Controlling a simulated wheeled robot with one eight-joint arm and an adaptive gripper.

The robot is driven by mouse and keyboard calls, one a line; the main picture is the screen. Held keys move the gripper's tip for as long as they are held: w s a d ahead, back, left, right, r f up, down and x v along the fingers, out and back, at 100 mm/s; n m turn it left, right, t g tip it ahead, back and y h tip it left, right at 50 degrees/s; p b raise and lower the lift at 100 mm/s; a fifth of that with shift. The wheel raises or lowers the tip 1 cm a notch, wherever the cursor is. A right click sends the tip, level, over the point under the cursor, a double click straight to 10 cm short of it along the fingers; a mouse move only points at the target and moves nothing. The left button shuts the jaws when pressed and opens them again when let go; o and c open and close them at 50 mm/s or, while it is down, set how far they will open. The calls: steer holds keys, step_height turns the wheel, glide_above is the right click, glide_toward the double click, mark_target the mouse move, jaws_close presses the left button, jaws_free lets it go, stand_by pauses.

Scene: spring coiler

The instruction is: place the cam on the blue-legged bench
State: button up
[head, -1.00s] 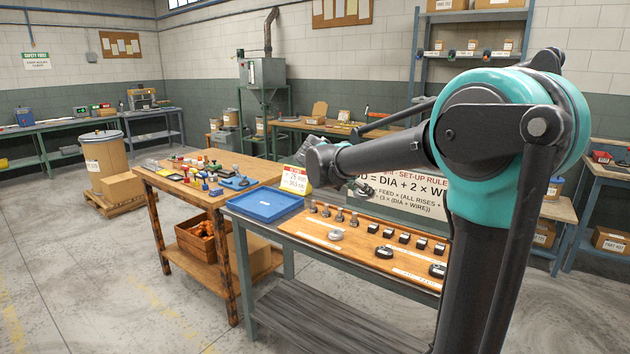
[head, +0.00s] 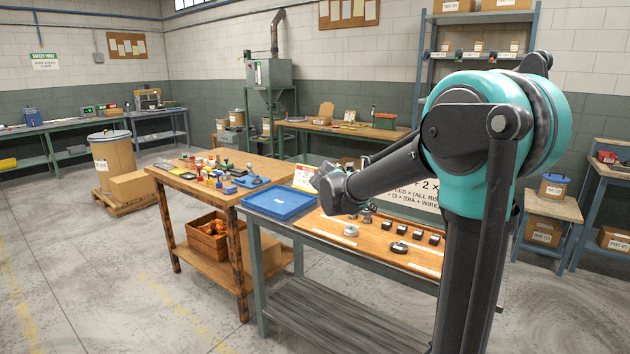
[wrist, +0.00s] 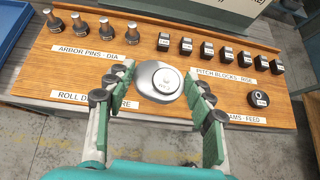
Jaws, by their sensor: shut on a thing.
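My gripper (wrist: 160,90) has its green-padded fingers on both sides of a grey rounded piece with a pale marked disc, which I take as the cam (wrist: 165,80). The piece fills the gap between the pads and looks large, close to the wrist camera, over the wooden board. In the head view my arm hides most of the gripper, and the held cam does not show clearly. A bench with blue legs (head: 548,208) stands at the right behind my arm. Another blue-legged bench (head: 613,177) is at the far right, so I cannot tell which is meant.
The labelled board (wrist: 65,72) bears arbor pins (wrist: 80,23), pitch blocks (wrist: 207,49) and a black cam (wrist: 258,98). A blue tray (head: 278,203) is beside it. A wooden table (head: 215,172) with small coloured objects stands left.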

steer(key=d+f+n+y, duration=0.1)
steer(key=f, duration=0.2)
steer(key=w+d+f+n+t+y, duration=0.1)
steer(key=f, duration=0.3)
steer(key=d+f+n+y, duration=0.1)
steer(key=f+n, duration=0.1)
steer(key=f, duration=0.2)
steer(key=shift+w+d+f+t+y, duration=0.2)
steer(key=shift+w+d+t+y, duration=0.1)
steer(key=shift+d+t, duration=0.1)
steer(key=w+d+r+m+g+h, duration=0.1)
steer(key=w+d+r+m+h, duration=0.2)
steer(key=r, duration=0.5)
step_height(320, 180, up, 10)
steer(key=m+g+h, duration=0.2)
steer(key=m, duration=0.1)
glide_above(396, 236)
steer(key=s+a, duration=0.3)
steer(key=f, duration=2)
steer(key=shift+w+d, duration=0.1)
steer(key=shift+w, duration=0.1)
steer(key=shift+f, duration=0.1)
steer(key=o, duration=1.4)
steer(key=shift+o, duration=0.2)
